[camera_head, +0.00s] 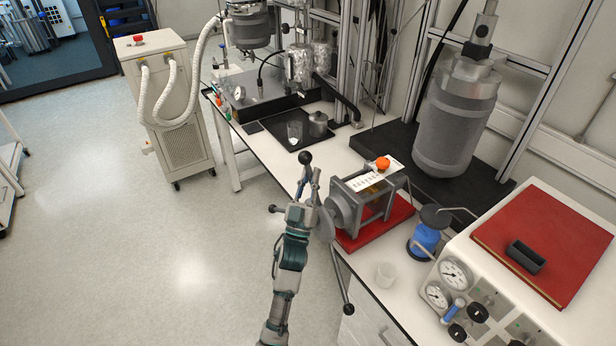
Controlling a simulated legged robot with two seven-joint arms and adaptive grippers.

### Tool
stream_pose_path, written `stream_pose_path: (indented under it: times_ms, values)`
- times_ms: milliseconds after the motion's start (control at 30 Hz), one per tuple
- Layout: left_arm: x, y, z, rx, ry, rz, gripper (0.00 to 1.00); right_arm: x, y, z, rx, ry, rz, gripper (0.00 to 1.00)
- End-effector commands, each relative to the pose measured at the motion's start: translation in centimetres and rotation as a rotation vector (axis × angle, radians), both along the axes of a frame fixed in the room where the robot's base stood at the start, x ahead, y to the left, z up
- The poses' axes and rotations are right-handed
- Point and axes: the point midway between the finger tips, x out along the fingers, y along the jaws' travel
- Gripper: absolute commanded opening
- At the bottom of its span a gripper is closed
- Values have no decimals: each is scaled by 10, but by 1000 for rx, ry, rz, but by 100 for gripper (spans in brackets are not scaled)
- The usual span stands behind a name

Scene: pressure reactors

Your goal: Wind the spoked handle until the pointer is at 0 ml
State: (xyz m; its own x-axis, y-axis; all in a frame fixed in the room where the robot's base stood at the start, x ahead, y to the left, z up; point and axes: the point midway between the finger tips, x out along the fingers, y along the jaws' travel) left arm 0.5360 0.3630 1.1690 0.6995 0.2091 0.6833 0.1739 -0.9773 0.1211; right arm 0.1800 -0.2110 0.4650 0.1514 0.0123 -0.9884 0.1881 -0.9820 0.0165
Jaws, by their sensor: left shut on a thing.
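The spoked handle (326,222) is on the left side of a grey metal pump (374,203). Its thin spokes end in dark knobs, one pointing up (305,159), one to the left (272,208) and one low (348,308). My left gripper (304,200) is at the handle's left side, shut on a spoke near the upper knob. The gripper hides part of the hub and spokes. A pale scale plate (368,180) lies on top of the pump; its pointer and figures are too small to read. My right gripper is not in view.
The pump stands on a red base (372,229) at the bench edge. A gauge panel (455,290) is at lower right. Open floor (190,260) lies left of the bench.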

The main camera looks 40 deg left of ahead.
Motion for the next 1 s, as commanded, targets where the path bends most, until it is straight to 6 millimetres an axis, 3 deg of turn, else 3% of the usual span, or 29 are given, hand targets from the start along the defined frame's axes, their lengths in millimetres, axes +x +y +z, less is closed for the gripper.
stream_pose_path:
  times_ms: [300,333,400,767,1000]
  values:
    - [1,0,-6,-2,15,5,0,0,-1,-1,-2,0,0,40]
    - [1,0,-6,-2,15,5,23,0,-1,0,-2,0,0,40]
    - [1,1,-6,-2,14,5,40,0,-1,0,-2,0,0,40]
    - [-3,2,-5,-3,8,6,41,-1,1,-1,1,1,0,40]
    - [-30,-7,-35,-6,13,4,41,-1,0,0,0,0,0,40]
